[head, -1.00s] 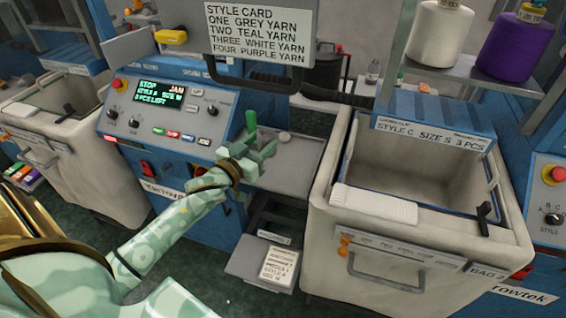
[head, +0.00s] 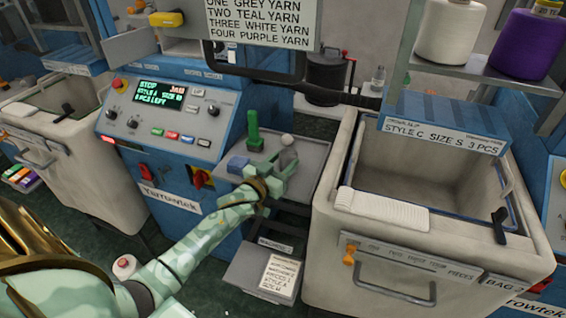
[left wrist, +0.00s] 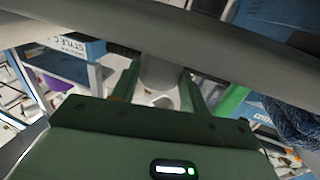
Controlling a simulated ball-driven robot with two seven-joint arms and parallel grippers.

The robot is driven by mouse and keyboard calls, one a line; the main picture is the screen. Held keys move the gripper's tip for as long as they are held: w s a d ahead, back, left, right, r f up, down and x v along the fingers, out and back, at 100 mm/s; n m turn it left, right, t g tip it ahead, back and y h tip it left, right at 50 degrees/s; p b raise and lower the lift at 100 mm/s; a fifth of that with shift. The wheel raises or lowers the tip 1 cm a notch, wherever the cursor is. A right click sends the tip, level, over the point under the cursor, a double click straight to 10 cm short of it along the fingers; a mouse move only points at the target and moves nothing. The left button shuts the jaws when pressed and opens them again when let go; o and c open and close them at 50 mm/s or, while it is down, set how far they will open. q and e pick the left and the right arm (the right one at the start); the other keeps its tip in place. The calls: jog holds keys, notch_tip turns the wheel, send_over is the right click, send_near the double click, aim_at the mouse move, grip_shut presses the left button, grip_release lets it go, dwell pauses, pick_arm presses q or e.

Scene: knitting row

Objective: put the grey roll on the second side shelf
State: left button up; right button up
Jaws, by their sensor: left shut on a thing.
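The grey roll (head: 288,159) is at the upper side shelf (head: 312,150), beside the blue machine, with a pale round top. My left gripper (head: 282,168) is shut on it from the near side. In the left wrist view a pale rounded thing (left wrist: 160,75) sits between its fingers, partly hidden by a grey bar. I cannot tell whether the roll touches the shelf. A lower side shelf (head: 245,270) sticks out below and carries a printed card (head: 281,275). My right gripper is not in view.
A large pale bin (head: 375,255) stands close on the right. The machine's control panel (head: 160,115) is on the left. A white spool (head: 125,266) is low near my arm.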

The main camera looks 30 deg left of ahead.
pick_arm(q)
jog(key=o, duration=1)
jog(key=shift+f, duration=0.1)
jog(key=shift+c, duration=0.2)
jog(key=shift+s, duration=0.3)
jog(key=s+p, duration=0.2)
jog(key=s, duration=1)
jog(key=s+d+f+g, duration=0.1)
jog(key=s+f+g, duration=0.35)
jog(key=f, duration=0.85)
jog(key=s+d+f+g, duration=0.1)
jog(key=s+f+g, duration=0.35)
jog(key=f, duration=0.75)
jog(key=s+d+f+m+g, duration=0.1)
jog(key=s+f, duration=0.4)
jog(key=s, duration=0.6)
jog(key=s+d+f+m+g, duration=0.1)
jog(key=s+d+f+g, duration=0.2)
jog(key=s+f, duration=0.3)
jog(key=s+d+f+m+g, duration=0.1)
jog(key=s+d+f+g, duration=0.2)
jog(key=s, duration=1.2)
notch_tip(320, 180, down, 3)
jog(key=shift+s+f+m+g, duration=0.15)
jog(key=shift+s+m+g, duration=0.2)
jog(key=shift+g, duration=0.25)
